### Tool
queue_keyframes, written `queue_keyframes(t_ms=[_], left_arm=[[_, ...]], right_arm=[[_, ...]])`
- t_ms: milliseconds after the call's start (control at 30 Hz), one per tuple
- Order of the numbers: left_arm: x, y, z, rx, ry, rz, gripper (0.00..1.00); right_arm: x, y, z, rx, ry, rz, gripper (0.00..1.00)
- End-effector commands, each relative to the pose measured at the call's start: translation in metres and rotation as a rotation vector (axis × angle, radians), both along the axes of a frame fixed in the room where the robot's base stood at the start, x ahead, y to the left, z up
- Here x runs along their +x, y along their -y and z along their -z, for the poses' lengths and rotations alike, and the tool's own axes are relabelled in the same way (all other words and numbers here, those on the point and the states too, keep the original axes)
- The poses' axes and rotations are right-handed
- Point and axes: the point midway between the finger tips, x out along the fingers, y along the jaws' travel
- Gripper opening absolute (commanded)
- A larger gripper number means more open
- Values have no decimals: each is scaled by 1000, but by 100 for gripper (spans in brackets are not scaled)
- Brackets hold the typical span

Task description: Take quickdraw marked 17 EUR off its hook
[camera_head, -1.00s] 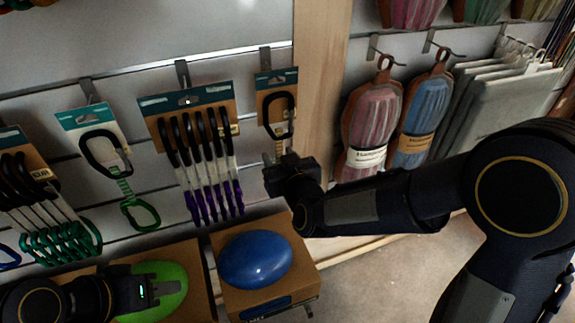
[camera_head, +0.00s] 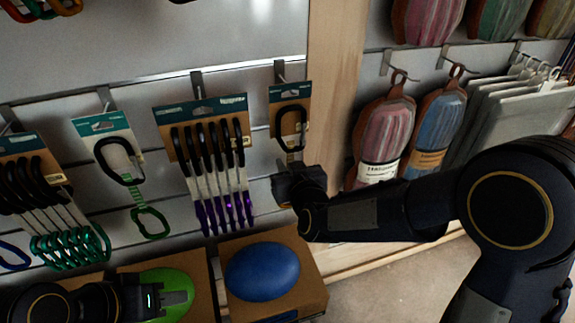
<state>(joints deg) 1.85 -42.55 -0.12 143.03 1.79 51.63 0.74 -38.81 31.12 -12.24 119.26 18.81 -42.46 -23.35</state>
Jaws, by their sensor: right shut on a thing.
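A single quickdraw (camera_head: 291,128) with a black carabiner on a brown and teal card hangs at a hook on the slatted wall, left of the wooden post. My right gripper (camera_head: 288,178) is shut on its lower part and hides the lower end. The card still appears to be at the hook. No price is readable, so I cannot tell which quickdraw is marked 17 EUR. Another single quickdraw (camera_head: 122,170), black and green, hangs further left. My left gripper (camera_head: 165,298) is at the bottom left in front of a green object; its jaws are unclear.
A multi-pack with purple ends (camera_head: 212,160) hangs just left of my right gripper. A green multi-pack (camera_head: 45,205) is at far left. Below are a blue rounded object (camera_head: 262,271) on a box and a green one (camera_head: 178,285). Chalk-bag-like packs (camera_head: 385,140) hang right of the post.

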Motion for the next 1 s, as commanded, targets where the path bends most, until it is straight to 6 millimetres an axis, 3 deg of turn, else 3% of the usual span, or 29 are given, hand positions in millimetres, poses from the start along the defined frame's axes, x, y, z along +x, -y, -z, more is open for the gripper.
queue_keyframes(t_ms=[567,1000], left_arm=[[0,0,-3,0,0,0,36],[0,0,-4,0,0,0,36]], right_arm=[[0,0,-6,0,1,0,0],[-13,4,-9,0,1,-1,0]])
